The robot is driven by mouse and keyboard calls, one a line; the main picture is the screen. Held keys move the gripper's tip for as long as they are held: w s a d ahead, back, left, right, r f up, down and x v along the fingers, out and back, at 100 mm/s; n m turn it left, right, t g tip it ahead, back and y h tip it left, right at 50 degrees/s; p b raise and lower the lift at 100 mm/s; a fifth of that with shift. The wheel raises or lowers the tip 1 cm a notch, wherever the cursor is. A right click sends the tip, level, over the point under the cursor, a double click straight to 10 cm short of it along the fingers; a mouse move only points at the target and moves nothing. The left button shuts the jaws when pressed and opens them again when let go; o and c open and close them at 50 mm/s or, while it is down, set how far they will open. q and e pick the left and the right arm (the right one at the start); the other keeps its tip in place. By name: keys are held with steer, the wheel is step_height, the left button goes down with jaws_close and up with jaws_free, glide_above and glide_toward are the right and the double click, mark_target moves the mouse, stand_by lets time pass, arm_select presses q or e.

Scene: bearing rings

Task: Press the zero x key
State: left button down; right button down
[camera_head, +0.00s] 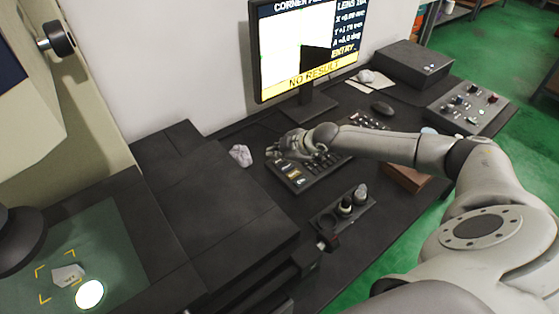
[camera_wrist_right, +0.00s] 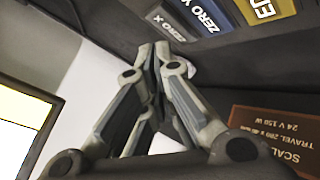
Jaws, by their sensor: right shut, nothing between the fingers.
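The zero x key (camera_wrist_right: 170,24) is a grey key lettered "ZERO X", upper middle of the right wrist view. It sits on the dark keypad (camera_head: 305,183), which lies on the table below the monitor in the head view. My right gripper (camera_head: 273,152) is over the far left part of the keypad. It is shut and empty. In the right wrist view its fingertips (camera_wrist_right: 153,46) are close beside the zero x key; I cannot tell whether they touch it. My left gripper is not in view.
A blue-grey ZERO Y key (camera_wrist_right: 204,14) and a yellow key (camera_wrist_right: 265,9) sit beside the zero x key. The monitor (camera_head: 306,45) reads "NO RESULT". A crumpled cloth (camera_head: 240,155) lies left of the keypad, and a holder with small bottles (camera_head: 345,210) stands in front.

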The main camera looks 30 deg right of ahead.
mark_target(278, 162)
steer(key=shift+f, duration=0.1)
steer(key=shift+f, duration=0.35)
steer(key=shift+f, duration=0.35)
stand_by(0.8)
steer(key=shift+r+p, duration=0.65)
steer(key=shift+r, duration=0.1)
steer(key=shift+r, duration=0.1)
step_height(278, 162, up, 5)
steer(key=p, duration=0.5)
